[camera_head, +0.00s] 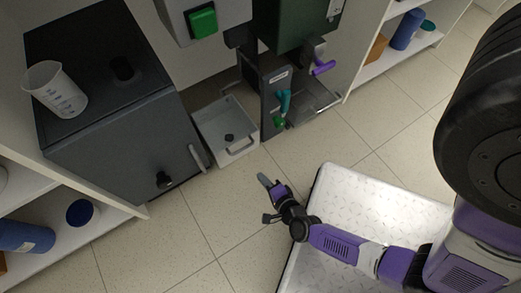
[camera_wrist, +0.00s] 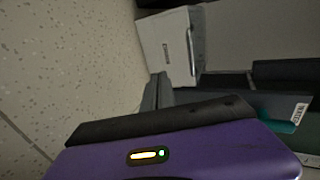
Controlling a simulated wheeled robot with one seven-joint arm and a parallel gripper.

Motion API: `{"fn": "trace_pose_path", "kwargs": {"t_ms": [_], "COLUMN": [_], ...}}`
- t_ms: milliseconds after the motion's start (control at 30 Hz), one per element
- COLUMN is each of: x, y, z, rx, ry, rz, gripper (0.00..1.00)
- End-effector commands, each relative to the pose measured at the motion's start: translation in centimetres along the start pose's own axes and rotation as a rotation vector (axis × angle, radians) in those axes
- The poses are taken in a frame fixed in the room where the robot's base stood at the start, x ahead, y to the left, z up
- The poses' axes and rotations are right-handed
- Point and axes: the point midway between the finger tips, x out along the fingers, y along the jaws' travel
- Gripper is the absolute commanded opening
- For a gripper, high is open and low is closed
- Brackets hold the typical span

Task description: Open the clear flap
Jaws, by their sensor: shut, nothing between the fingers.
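My gripper (camera_head: 265,182) is shut and empty, above the tiled floor in front of the rig. In the wrist view its grey fingertips (camera_wrist: 157,92) show past the dark and purple gripper body, near a pale grey labelled box. The rig has a dark upright panel (camera_head: 270,105) with a teal lever (camera_head: 285,102) and a green knob (camera_head: 279,123). A purple handle (camera_head: 324,67) stands out to its right. A see-through pane with a pale edge (camera_head: 318,100), apparently the clear flap, is low beside the panel. My gripper is apart from it. How far the flap is open cannot be told.
A grey open bin (camera_head: 226,133) stands left of the rig. A dark cabinet (camera_head: 125,135) with a measuring beaker (camera_head: 55,90) on top is further left. A green button box (camera_head: 203,23) is above. Shelves stand at both sides. The floor between is clear.

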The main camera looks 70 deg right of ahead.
Motion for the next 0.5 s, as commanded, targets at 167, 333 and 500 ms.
{"fn": "trace_pose_path", "kwargs": {"t_ms": [167,333,500], "x": [0.7,2.2,3.9], "y": [-0.4,-1.2,-2.0], "z": [0.0,0.0,0.0], "rx": [0.007,0.006,0.005], "ry": [0.0,0.0,0.0], "rz": [-0.002,-0.003,-0.003], "gripper": [0.0,0.0,0.0]}}
